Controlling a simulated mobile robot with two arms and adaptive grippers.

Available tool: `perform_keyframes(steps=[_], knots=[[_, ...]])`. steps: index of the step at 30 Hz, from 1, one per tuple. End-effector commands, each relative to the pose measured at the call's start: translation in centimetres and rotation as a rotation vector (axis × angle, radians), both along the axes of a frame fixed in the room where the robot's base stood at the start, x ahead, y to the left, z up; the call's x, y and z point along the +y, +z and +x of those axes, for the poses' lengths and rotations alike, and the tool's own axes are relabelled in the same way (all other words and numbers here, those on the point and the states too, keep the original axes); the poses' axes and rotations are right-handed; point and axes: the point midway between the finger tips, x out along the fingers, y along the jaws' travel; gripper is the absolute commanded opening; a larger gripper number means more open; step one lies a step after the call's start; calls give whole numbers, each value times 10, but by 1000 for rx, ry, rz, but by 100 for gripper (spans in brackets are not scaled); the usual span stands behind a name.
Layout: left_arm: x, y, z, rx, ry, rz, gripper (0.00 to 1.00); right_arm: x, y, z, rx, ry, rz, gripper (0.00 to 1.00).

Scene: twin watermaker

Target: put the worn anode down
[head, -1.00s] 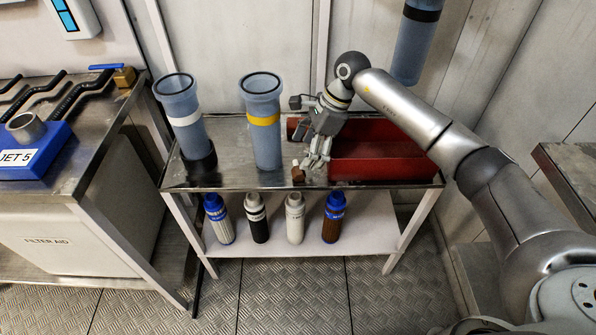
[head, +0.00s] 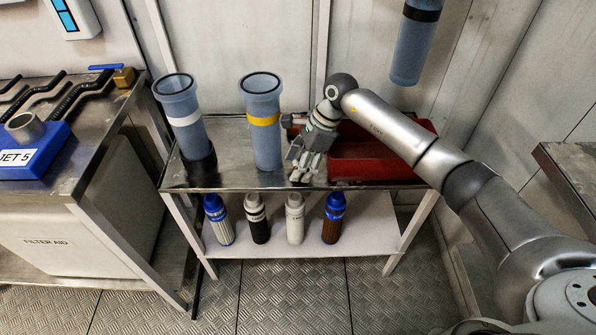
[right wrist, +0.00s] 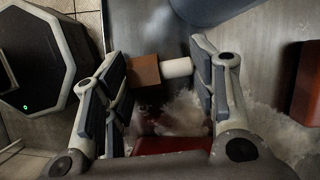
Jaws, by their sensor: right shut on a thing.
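The worn anode shows in the right wrist view as a brown block (right wrist: 144,70) with a short white cylinder (right wrist: 177,67) on its right side. My right gripper (right wrist: 160,72) has its fingers on both sides of it and is shut on it. In the head view my right gripper (head: 301,172) reaches down at the front edge of the metal table (head: 228,165), between the yellow-banded housing and the red tray. There its fingers hide the anode. I cannot tell whether the anode touches the table top. My left gripper is not in view.
The blue housing with a yellow band (head: 264,130) stands just left of the gripper, a white-banded one (head: 185,120) farther left. A red tray (head: 375,165) lies to the right. Several bottles stand on the lower shelf (head: 372,233). Bare table top lies between the housings.

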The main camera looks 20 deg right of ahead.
Motion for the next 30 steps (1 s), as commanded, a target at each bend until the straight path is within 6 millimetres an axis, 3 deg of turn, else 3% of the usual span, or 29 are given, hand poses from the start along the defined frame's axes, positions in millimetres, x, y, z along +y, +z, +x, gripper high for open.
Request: perform_keyframes(steps=[10,17,23,30], knots=[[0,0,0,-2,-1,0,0,0,6,1,-2,0,1,25],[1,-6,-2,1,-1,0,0,-1,34,1,-4,0,-2,25],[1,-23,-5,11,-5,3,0,4,54,-18,-3,3,-1,25],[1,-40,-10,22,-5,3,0,13,96,-51,-5,4,-2,25]])
